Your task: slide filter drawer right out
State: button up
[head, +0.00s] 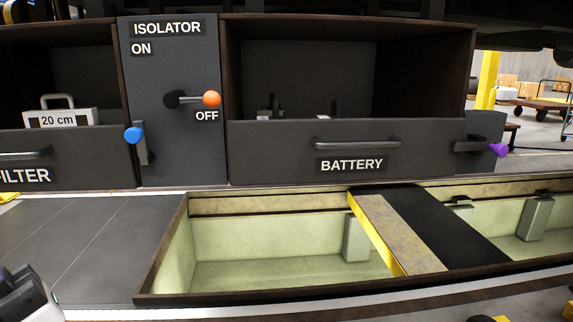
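The filter drawer (70,150) is at the left edge, cut off by the frame, with a dark front and the label FILTER partly visible. Its bar handle (22,154) is also cut off at the left. The front looks about level with the isolator panel. A latch with a blue knob (134,135) sits at the drawer's right edge, its grey arm upright below the knob. A white and dark part, apparently my gripper (22,296), shows at the bottom left, well below the drawer and apart from it. Its fingertips cannot be made out.
The isolator lever (211,99) has an orange knob beside OFF. The battery drawer (270,150) is to the right, with a purple-knobbed latch (497,150) lying sideways. A block labelled 20 cm (58,118) stands behind the filter front. Below is an open pit (270,275) crossed by a plank (395,235).

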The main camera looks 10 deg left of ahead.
aim_at(99, 156)
jog(key=k+u, duration=0.1)
jog(key=u, duration=1.35)
jog(key=i+j+z, duration=0.25)
jog(key=i+j, duration=0.2)
jog(key=j, duration=0.2)
jog(key=i+j+z, duration=0.15)
jog(key=i+j, duration=0.1)
jog(key=j, duration=0.1)
